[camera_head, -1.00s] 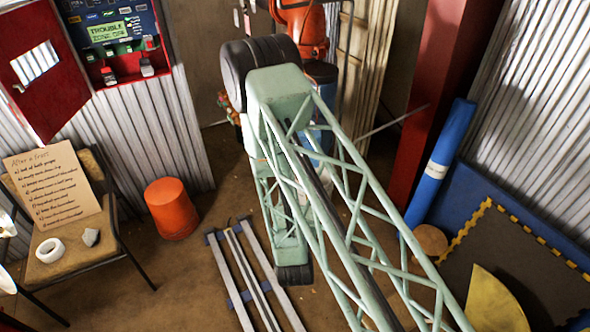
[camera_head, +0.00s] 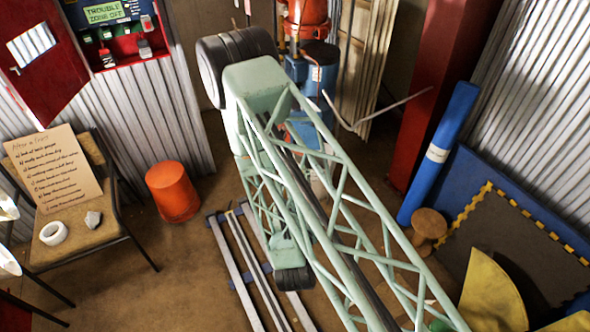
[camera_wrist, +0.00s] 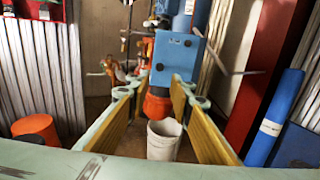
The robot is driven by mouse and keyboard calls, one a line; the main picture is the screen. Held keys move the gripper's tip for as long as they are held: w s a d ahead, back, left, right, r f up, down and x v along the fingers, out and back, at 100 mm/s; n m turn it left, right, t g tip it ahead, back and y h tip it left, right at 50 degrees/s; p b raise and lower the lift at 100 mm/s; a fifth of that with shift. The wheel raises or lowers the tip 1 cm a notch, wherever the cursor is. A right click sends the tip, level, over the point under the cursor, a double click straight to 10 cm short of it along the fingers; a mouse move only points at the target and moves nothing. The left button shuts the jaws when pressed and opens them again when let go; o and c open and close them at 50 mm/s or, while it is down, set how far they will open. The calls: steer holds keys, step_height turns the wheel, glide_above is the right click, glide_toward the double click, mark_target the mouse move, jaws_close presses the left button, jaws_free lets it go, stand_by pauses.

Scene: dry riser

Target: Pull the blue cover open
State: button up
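The blue cover looks to be the flat blue panel (camera_wrist: 172,58) with dark round spots in the wrist view. It is upright, above an orange-red part (camera_wrist: 157,106). In the head view a blue body (camera_head: 318,82) shows behind my arm's end, under a red-orange top; I cannot tell which part of it is the cover. My gripper (camera_wrist: 158,93) is open in the wrist view, its two yellow-padded fingers spread with nothing held between them. The panel appears ahead of the fingertips, with no contact visible. In the head view my arm hides the fingers.
A white bucket (camera_wrist: 164,139) stands below the orange-red part. A thin grey rod (camera_head: 385,110) sticks out right of the blue body, towards a red column (camera_head: 440,95). A blue roll (camera_head: 438,155) leans at right. An orange bucket (camera_head: 172,191) and a chair (camera_head: 85,235) stand left.

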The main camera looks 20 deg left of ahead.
steer(key=shift+w, duration=0.3)
steer(key=c, duration=0.5)
steer(key=w+r+m+t+h, duration=0.1)
steer(key=w+m+h, duration=0.1)
steer(key=m+h, duration=0.1)
steer(key=w+a+r+m+t+h, duration=0.1)
steer(key=w+m+h, duration=0.1)
steer(key=w+m, duration=0.1)
steer(key=w+a+r+m+t+h, duration=0.1)
steer(key=w+m+h, duration=0.2)
steer(key=shift+w+a+r+m+h, duration=0.1)
steer(key=shift+a+r+m+h, duration=0.2)
steer(key=shift+m, duration=0.1)
jaws_close()
steer(key=a+f+m+g+h+b, duration=0.1)
steer(key=a+f+m+g+h, duration=0.1)
steer(key=a+m, duration=0.6)
steer(key=s+a+f+m+g+h+b, duration=0.1)
steer(key=a+m+g+h, duration=0.3)
steer(key=m, duration=0.6)
steer(key=a+f+h, duration=0.1)
steer(key=a+h, duration=0.1)
steer(key=a, duration=0.1)
steer(key=shift+s+a+f+m+g+h+b, duration=0.3)
steer(key=shift+a+f+g+h, duration=0.05)
steer(key=shift+g+h, duration=0.05)
